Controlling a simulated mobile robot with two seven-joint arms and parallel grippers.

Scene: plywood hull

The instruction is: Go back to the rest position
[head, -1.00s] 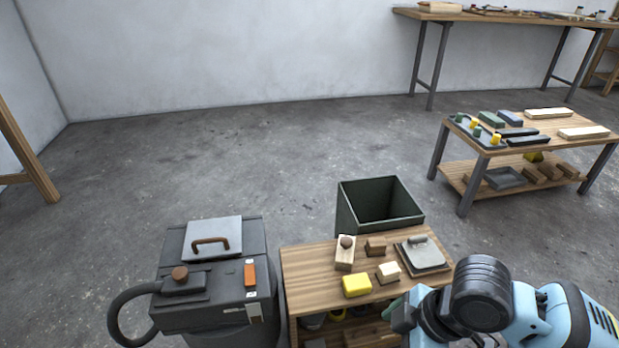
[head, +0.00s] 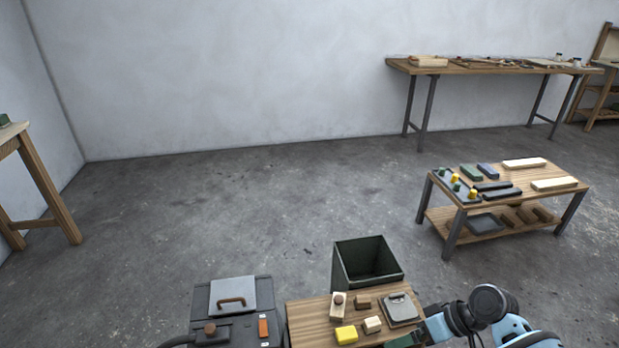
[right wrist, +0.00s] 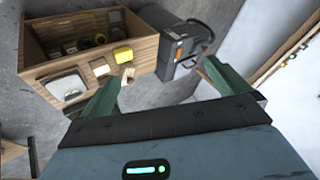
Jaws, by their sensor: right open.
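My right gripper (right wrist: 162,84) is open, with its two green fingers wide apart and nothing between them in the right wrist view. In the head view my right arm (head: 488,305) comes in at the bottom right, beside the right end of the small wooden bench (head: 308,318). The right gripper's end is partly cut off at the bottom edge there. My left arm and gripper do not show.
On the bench lie a yellow block (head: 346,334), several small wooden blocks and a grey plate (head: 400,309). A dark vacuum (head: 225,325) stands left of it. A green bin (head: 366,275) stands behind. A low table (head: 515,190) is at right. Floor between is clear.

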